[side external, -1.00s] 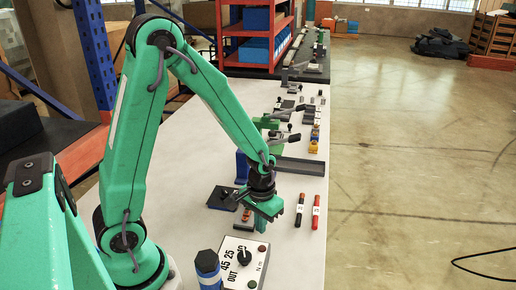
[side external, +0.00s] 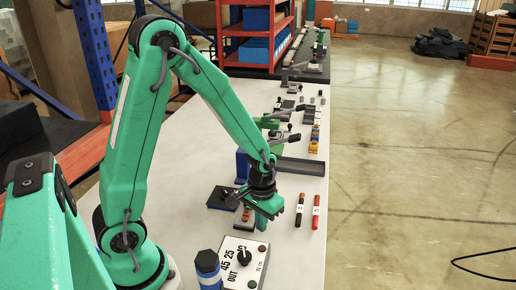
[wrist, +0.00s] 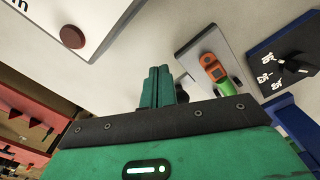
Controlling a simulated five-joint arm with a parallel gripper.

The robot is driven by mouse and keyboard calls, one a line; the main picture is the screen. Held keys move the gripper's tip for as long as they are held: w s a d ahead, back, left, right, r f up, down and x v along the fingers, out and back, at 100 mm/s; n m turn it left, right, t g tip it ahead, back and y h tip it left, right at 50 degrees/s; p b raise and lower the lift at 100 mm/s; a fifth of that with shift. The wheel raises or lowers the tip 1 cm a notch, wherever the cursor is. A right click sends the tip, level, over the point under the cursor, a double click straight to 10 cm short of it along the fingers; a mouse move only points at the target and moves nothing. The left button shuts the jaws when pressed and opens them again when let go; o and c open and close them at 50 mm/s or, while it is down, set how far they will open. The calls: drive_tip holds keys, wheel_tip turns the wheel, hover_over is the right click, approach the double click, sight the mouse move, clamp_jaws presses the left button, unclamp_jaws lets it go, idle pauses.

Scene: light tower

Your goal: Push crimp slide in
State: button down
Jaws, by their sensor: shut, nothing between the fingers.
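My gripper (side external: 262,226) is shut and empty, pointing down low over the white table. Its two green fingertips (wrist: 160,82) lie together in the wrist view. Beside them to the right is a grey plate (wrist: 197,50) carrying an orange and green piece (wrist: 213,70); this may be the crimp slide, but I cannot tell for certain. My gripper body covers its lower end. In the side view the orange piece (side external: 246,214) shows just left of my gripper. The fingers look apart from it.
A dark block with a knob (wrist: 285,62) stands right of the grey plate. A white panel with a red button (wrist: 72,37) is at upper left in the wrist view. Black (side external: 299,210) and red (side external: 316,212) markers lie right of my gripper. Other fixtures stand farther back.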

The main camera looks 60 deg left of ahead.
drive_tip(key=shift+w+a, duration=3.1)
drive_tip(key=shift+w, duration=0.05)
idle(1.0)
drive_tip(key=shift+r, duration=0.15)
drive_tip(key=shift+s+d+r, duration=0.3)
drive_tip(key=shift+r, duration=0.15)
drive_tip(key=shift+s+d+r, duration=0.25)
drive_tip(key=shift+r, duration=0.2)
drive_tip(key=shift+r, duration=2.5)
drive_tip(key=shift+r, duration=0.1)
wheel_tip(320, 180, up, 8)
drive_tip(key=shift+f, duration=0.2)
